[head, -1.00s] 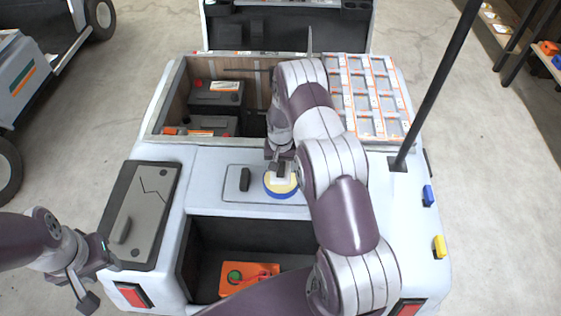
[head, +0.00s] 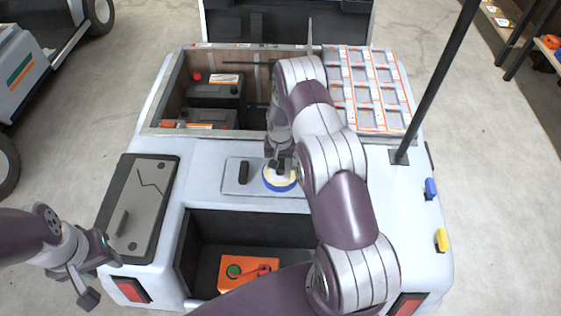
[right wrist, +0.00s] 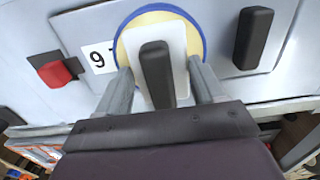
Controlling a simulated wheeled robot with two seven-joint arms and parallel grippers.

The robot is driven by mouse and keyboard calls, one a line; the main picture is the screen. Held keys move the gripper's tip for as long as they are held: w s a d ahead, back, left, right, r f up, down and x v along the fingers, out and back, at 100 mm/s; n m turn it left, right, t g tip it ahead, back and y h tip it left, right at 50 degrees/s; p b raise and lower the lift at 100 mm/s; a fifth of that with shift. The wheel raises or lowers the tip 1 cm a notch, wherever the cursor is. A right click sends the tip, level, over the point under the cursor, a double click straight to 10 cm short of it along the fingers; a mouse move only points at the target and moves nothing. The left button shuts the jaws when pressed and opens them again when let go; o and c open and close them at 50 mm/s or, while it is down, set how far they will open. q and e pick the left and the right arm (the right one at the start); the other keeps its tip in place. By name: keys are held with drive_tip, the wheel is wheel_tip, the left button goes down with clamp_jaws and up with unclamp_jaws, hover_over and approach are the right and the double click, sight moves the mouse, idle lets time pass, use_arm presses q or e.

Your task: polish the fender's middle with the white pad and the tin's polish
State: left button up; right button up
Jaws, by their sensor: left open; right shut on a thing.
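The white pad (right wrist: 178,62) with its black grip (right wrist: 157,75) is between the fingers of my right gripper (right wrist: 162,88), which is shut on it. The pad is in front of the round tin (right wrist: 130,38), which has a yellow face and blue rim; I cannot tell whether they touch. In the head view the tin (head: 280,184) rests on the cart's pale panel, with my right gripper (head: 281,164) just above it. My left gripper (head: 98,276) is open and empty at the cart's lower left corner. I cannot make out which surface is the fender.
A black handle (head: 243,172) stands left of the tin. Behind is an open bay with dark batteries (head: 214,90) and an orange-white grid (head: 366,88). An orange box (head: 246,272) lies in the front recess. A black post (head: 435,85) rises at right.

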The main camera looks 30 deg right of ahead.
sight(281, 163)
drive_tip(key=shift+f+b, duration=0.45)
drive_tip(key=shift+f, duration=0.05)
idle(1.2)
wheel_tip(281, 163, up, 7)
drive_tip(key=p, duration=0.5)
idle(0.4)
idle(0.3)
drive_tip(key=shift+s+a+f+n, duration=0.1)
drive_tip(key=shift+s+n, duration=0.2)
drive_tip(key=shift+n, duration=0.1)
drive_tip(key=s+a+r+n, duration=0.4)
drive_tip(key=a+r+n, duration=0.1)
drive_tip(key=a+r, duration=0.4)
drive_tip(key=shift+s+a+r, duration=0.25)
drive_tip(key=shift+a+r, duration=0.15)
drive_tip(key=shift+a, duration=0.7)
